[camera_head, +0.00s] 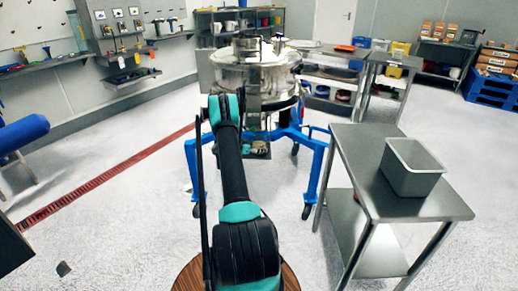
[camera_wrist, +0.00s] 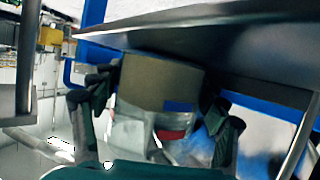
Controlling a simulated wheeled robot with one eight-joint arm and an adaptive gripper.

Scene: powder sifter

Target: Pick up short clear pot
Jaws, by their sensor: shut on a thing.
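In the wrist view, a short, wide pot-like thing (camera_wrist: 158,82) sits between the two fingers of my gripper (camera_wrist: 160,104). Its upper part looks grey-brown and its lower part pale and see-through, with blue and red patches. I take it to be the short clear pot, though blur leaves its outline unclear. My fingers are shut on it, one on each side. In the head view, my arm reaches toward the steel sifter (camera_head: 256,72), and neither the gripper nor the pot can be made out clearly there.
The sifter stands on a blue wheeled frame (camera_head: 313,172). A steel table (camera_head: 440,207) with a grey bin (camera_head: 414,168) stands at right. In the wrist view, a dark metal edge (camera_wrist: 225,38) runs close above the pot. Open floor lies left of my arm.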

